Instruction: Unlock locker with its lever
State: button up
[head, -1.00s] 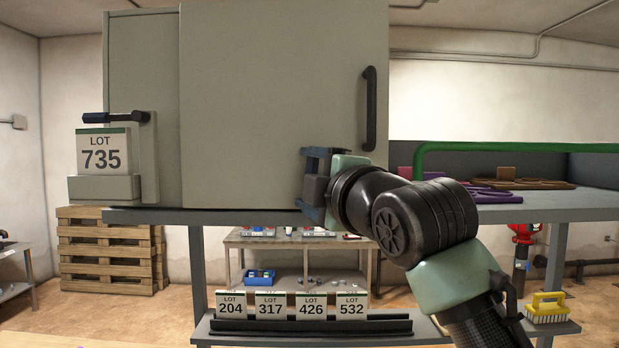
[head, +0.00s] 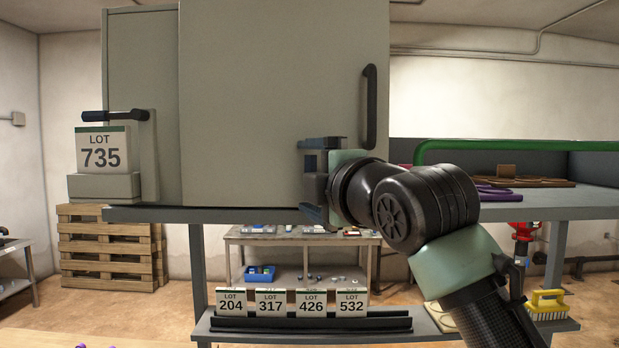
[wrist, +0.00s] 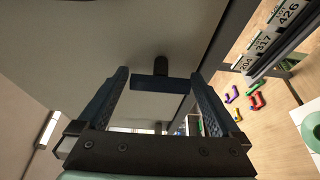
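The grey locker (head: 250,90) fills the upper middle of the head view, its door shut. Its black lever (head: 115,117) lies level at the left, on a pale upright bracket, grip end to the left. A black door handle (head: 369,108) stands upright on the door's right side. My gripper (head: 312,180) is in front of the door's lower right, well right of the lever and left of and below the handle. In the wrist view its two fingers (wrist: 158,95) stand apart. A dark bar shows between them; I cannot tell what it is or whether it touches.
A LOT 735 sign (head: 101,150) stands on a box just below the lever. Several smaller lot signs (head: 271,302) stand on a lower shelf. A green rail (head: 515,146) edges the bench at the right. Space before the door's left part is clear.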

jog(key=b+v, duration=0.6)
jog(key=v, duration=0.7)
jog(key=s+a+r+m+t+y, duration=0.2)
jog(key=s+a+m+t, duration=0.1)
jog(key=a+m+t, duration=0.4)
jog(key=s+d+f+m+t+h, duration=0.2)
jog(key=s+m+h, duration=0.6)
jog(key=m, duration=0.7)
jog(key=shift+s+f+m+t+h, duration=0.35)
jog(key=shift+s+f+t, duration=0.2)
jog(key=shift+s+t, duration=0.45)
jog(key=shift+d, duration=0.1)
jog(key=shift+c, duration=0.2)
